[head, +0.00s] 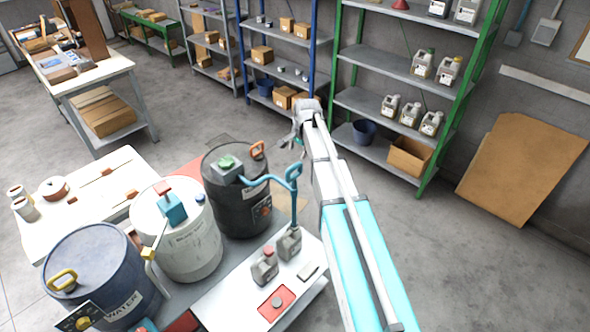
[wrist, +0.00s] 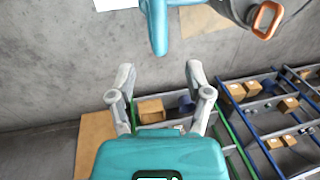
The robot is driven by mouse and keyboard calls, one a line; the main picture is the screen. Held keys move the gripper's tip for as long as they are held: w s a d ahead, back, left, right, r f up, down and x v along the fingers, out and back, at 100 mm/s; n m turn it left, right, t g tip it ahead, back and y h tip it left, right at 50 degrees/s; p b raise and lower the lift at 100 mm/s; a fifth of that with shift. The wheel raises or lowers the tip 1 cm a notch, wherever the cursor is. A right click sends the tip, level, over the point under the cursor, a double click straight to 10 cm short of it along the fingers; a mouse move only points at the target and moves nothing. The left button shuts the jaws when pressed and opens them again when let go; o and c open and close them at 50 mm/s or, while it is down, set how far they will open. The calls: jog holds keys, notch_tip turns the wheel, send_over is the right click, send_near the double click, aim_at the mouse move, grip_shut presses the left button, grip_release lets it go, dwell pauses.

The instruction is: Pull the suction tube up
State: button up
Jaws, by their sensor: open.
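A teal tube end also shows at the top of the wrist view (wrist: 157,28), beyond my fingers. I cannot tell for sure which part is the suction tube. An orange handle (head: 257,150) stands on the black drum; it shows at the top right of the wrist view (wrist: 267,19). My gripper (wrist: 160,75) is open and empty, its fingers apart. In the head view my gripper (head: 297,138) is above and behind the loop handle, partly hidden by my arm.
A white drum (head: 185,240) and a blue water drum (head: 95,275) stand left of the black drum. Two grey canisters (head: 277,256) sit on a white surface in front. Shelves (head: 400,115) line the back wall.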

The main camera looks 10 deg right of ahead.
aim_at(294, 165)
jog(key=shift+w+a+f+b, duration=0.15)
jog(key=shift+w+f+b, duration=0.05)
jog(key=shift+f+b, duration=1.05)
jog(key=shift+w+a+f+b, duration=0.2)
jog(key=shift+f+b, duration=1)
jog(key=shift+f, duration=0.2)
jog(key=shift+w+a+f+b, duration=0.15)
jog(key=shift+w+f+b, duration=0.05)
jog(key=shift+f+b, duration=1.05)
grip_shut()
